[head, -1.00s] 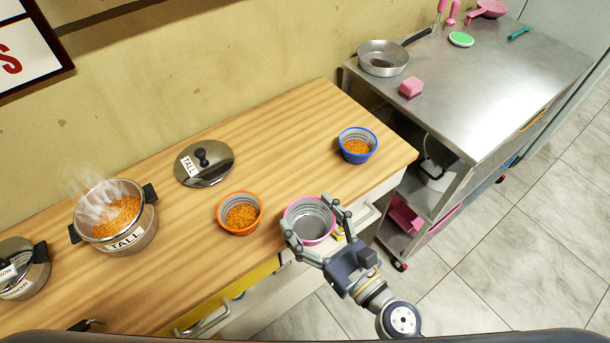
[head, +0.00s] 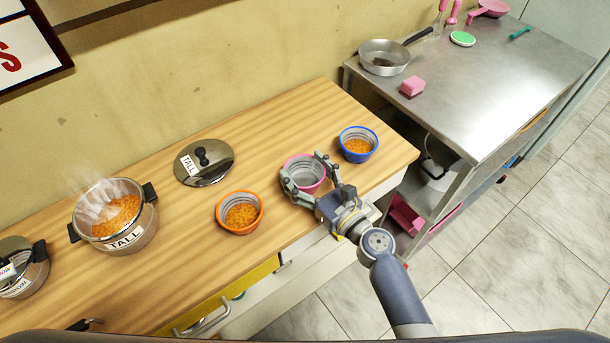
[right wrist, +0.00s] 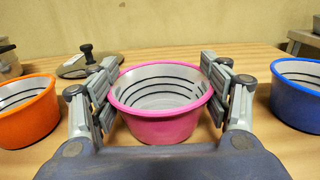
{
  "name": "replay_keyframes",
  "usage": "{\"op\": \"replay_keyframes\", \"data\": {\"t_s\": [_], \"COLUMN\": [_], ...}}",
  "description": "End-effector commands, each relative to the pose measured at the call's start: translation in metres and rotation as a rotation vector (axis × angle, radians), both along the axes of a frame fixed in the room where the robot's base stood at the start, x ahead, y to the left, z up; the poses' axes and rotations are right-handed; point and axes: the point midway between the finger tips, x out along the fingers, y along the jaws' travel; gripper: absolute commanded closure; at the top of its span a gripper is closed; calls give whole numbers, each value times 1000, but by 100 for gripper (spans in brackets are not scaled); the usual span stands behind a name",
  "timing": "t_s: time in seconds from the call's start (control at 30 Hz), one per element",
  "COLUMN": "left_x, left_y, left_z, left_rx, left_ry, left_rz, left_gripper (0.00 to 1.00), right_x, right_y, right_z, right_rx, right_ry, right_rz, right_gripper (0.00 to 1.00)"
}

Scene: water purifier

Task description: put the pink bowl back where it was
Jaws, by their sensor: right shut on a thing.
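The pink bowl (head: 304,170) is between the orange bowl (head: 240,213) and the blue bowl (head: 358,144), over the wooden counter. It looks upright and empty, with dark rings inside. My right gripper (head: 305,174) is shut on it, one finger on each side. In the right wrist view the pink bowl (right wrist: 160,125) sits between both fingers (right wrist: 162,95). Whether its base touches the counter cannot be told. The orange and blue bowls hold orange bits in the head view. My left gripper is not in view.
A pot labelled TALL (head: 117,215) with orange contents stands at the left, and its lid (head: 204,162) lies on the counter (head: 290,120). A steel cart (head: 490,90) at the right bears a pan (head: 383,60) and a pink sponge (head: 412,87). The counter behind the bowls is clear.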

Motion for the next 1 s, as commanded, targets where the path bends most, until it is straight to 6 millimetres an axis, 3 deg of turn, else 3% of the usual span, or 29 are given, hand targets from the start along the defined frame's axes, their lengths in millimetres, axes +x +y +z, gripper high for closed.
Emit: {"op": "replay_keyframes", "data": {"t_s": [0.4,0.43,0.5,1.0], "left_x": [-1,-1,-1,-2], "left_y": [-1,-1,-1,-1], "left_z": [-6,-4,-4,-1], "left_rx": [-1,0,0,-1], "left_ry": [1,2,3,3], "left_rz": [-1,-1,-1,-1], "left_gripper": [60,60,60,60], "right_x": [0,0,0,-3], "right_y": [0,0,0,-2], "right_z": [-7,-5,-5,-2], "right_rx": [0,0,0,-1], "right_ry": [-1,-1,-1,0], "right_rz": [0,0,0,-1], "right_gripper": [56,23,9,9]}}
